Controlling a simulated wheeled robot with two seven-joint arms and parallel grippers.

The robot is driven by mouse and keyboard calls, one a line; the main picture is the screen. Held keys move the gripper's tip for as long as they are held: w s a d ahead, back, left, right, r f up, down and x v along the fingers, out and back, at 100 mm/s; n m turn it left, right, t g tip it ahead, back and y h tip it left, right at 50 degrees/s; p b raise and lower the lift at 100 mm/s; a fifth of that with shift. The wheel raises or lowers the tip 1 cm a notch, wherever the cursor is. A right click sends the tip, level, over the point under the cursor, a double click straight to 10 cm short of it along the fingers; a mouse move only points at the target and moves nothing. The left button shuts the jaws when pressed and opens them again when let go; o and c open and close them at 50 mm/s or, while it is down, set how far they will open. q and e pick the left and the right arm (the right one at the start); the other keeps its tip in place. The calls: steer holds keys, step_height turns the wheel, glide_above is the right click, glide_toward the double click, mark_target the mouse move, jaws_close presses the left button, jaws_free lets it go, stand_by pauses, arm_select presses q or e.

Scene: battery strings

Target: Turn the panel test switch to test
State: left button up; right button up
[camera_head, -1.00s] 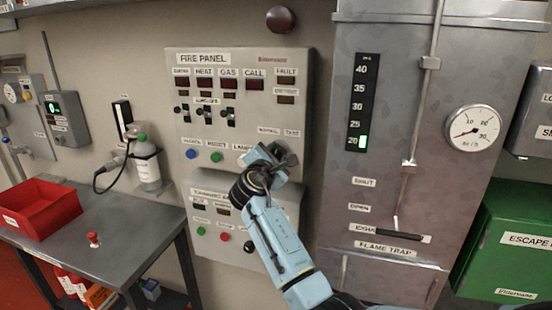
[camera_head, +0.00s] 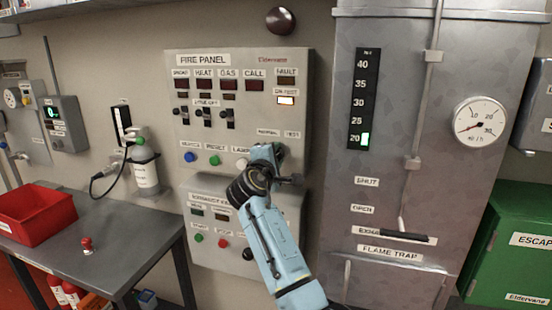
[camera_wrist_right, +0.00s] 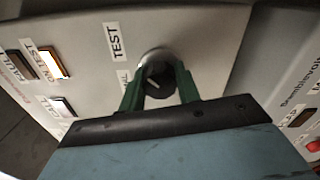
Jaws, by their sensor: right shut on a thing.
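The grey fire panel (camera_head: 236,60) hangs on the wall in the middle of the head view. My right gripper (camera_head: 277,158) is at its lower right, in front of the panel test switch, which it hides in that view. In the right wrist view the switch's dark round knob (camera_wrist_right: 157,76) with a light pointer line sits between the two green fingers of my right gripper (camera_wrist_right: 159,85), which are shut on it. The TEST label (camera_wrist_right: 116,42) is beside the knob. The ON TEST lamp (camera_head: 286,100) is lit; it also glows in the wrist view (camera_wrist_right: 54,63). My left gripper is not in view.
A second panel (camera_head: 211,198) with buttons is below the fire panel. The metal flame trap cabinet (camera_head: 400,130) stands close on the right. A table (camera_head: 120,225) with a red bin (camera_head: 38,222) is at the left.

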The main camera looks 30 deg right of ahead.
stand_by(0.4)
steer(key=o, duration=1)
steer(key=shift+c, duration=0.2)
steer(key=b+v, duration=0.1)
steer(key=v, duration=1.2)
steer(key=shift+a, duration=0.2)
steer(key=shift+s, duration=0.1)
